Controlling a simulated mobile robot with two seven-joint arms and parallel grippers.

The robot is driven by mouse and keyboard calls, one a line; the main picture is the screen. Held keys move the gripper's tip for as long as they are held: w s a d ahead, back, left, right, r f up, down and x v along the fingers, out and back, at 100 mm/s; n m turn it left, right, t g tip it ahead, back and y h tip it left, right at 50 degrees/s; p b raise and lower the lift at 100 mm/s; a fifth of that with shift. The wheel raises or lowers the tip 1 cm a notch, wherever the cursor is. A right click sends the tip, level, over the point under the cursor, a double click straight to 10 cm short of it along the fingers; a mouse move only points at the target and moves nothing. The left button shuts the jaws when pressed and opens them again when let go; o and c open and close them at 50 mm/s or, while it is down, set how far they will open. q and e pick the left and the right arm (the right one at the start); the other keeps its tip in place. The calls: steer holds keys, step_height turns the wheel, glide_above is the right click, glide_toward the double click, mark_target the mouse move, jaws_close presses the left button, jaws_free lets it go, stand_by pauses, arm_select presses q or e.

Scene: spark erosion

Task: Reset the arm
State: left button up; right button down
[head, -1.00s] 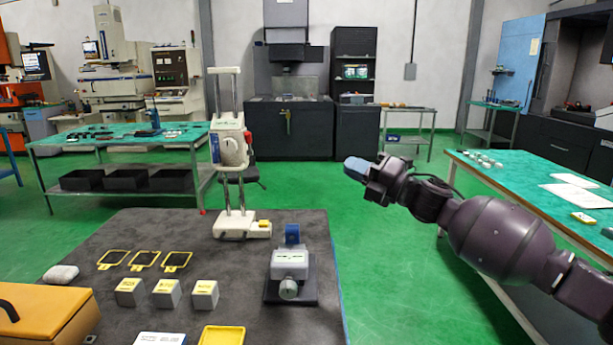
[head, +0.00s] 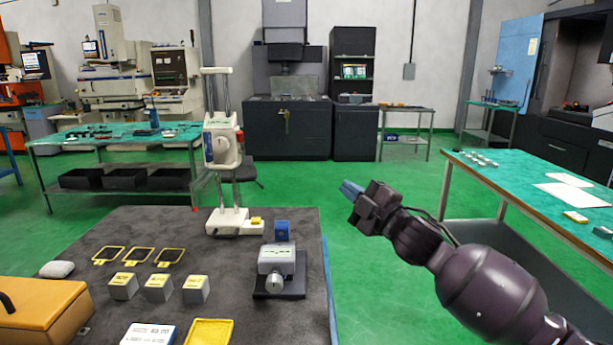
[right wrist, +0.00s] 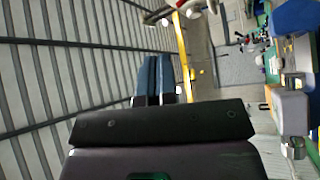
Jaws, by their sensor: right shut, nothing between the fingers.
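My right arm reaches in from the right in the head view. Its gripper (head: 350,190) has blue fingertips and hangs over the green floor, just right of the dark table's right edge. The fingers are shut with nothing between them. In the right wrist view the two blue fingers (right wrist: 152,78) lie side by side, touching nothing. My left gripper is not in view.
The dark table (head: 225,270) holds a grey vise-like device (head: 277,260), a white column instrument (head: 225,160), several grey blocks (head: 158,288) and an orange box (head: 40,310). A green-topped bench (head: 520,185) stands right. Green floor between them is clear.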

steer(key=s+d+f+m+h, duration=0.45)
steer(key=s+f+m, duration=0.3)
steer(key=f, duration=0.45)
steer(key=s+d+f+m+h, duration=0.45)
steer(key=s+f+m, duration=0.3)
steer(key=f, duration=0.45)
steer(key=s+d+f+m+g+h, duration=0.1)
steer(key=s+d+f, duration=0.2)
steer(key=s+f, duration=0.3)
steer(key=s+d+f+m+g+h, duration=0.2)
steer(key=s+f, duration=0.4)
steer(key=s, duration=0.6)
steer(key=s+d+f+m+g+h+p, duration=0.1)
steer(key=s+d+f, duration=0.3)
steer(key=s, duration=0.5)
step_height(320, 180, down, 2)
steer(key=shift+d+f+m+g, duration=0.1)
steer(key=shift+d+m+g, duration=0.05)
steer(key=shift+m+g, duration=0.45)
